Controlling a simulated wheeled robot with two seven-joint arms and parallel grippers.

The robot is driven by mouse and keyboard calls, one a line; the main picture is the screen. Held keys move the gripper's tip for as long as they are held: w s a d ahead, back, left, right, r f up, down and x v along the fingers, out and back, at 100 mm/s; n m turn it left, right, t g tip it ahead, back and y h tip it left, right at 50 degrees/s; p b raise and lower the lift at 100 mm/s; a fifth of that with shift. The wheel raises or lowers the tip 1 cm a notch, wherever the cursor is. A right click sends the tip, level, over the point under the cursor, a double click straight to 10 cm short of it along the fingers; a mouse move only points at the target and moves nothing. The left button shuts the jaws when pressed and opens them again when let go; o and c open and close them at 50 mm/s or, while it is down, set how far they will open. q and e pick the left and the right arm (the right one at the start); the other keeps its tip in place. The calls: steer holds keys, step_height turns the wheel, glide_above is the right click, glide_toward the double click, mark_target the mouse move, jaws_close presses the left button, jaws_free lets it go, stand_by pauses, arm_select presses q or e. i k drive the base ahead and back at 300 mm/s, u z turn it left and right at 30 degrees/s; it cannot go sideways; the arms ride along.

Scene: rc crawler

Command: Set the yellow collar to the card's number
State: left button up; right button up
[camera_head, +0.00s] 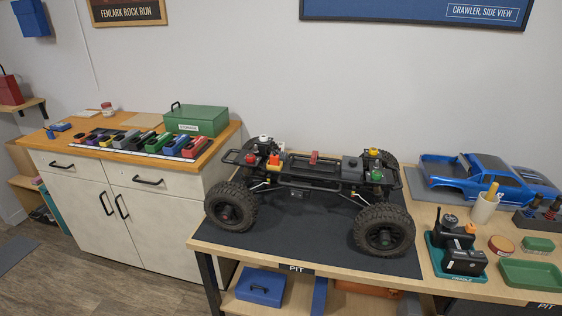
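The black RC crawler (315,182) stands on its wheels on a dark mat on the wooden bench. A small yellow part (374,152) shows on top of its right end, at the far side; it looks like the yellow collar, but it is too small to be sure. Any mark or number on it is unreadable. A green part (377,176) sits nearer on the same end. At the left end are a white part (263,139), a red part (250,159) and an orange one (273,160). I cannot make out a card with a number. Neither gripper is in view.
On the bench's right are a blue body shell (490,178), a cup (484,208), a teal cradle (456,258) with black devices and a green tray (531,274). A left cabinet (130,195) carries several coloured blocks and a green box (196,120). The front mat (300,240) is clear.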

mark_target(371, 152)
steer(key=z, duration=0.2)
steer(key=i, duration=0.9)
steer(key=u, duration=0.25)
